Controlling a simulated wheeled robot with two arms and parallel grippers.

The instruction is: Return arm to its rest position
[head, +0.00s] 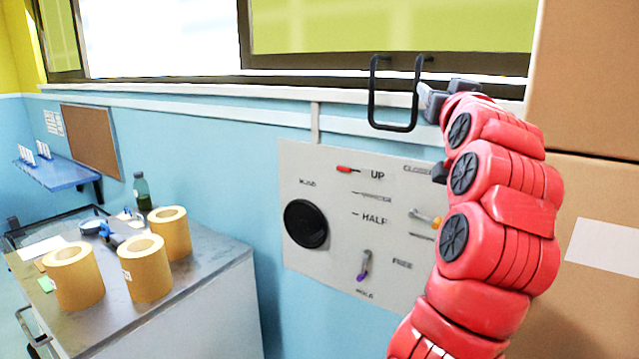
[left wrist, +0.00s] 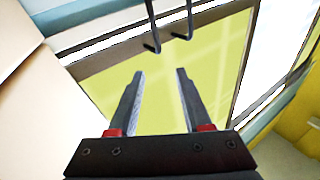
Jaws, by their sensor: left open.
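My left arm, red with black joint caps, rises at the right of the head view. Its gripper (head: 430,100) is beside the right side of a black U-shaped handle (head: 393,127) in front of the window sill. In the left wrist view the gripper (left wrist: 160,75) is open, with nothing between its two fingers. The handle's hooked ends (left wrist: 152,45) show beyond the fingertips, apart from them. My right gripper is in neither view.
A wall panel (head: 330,240) with a black knob (head: 306,223) and small levers is left of the arm. Large cardboard boxes (head: 585,100) stand close on the right. A grey bench (head: 205,262) holds kraft rolls (head: 147,268) and a green bottle (head: 141,190).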

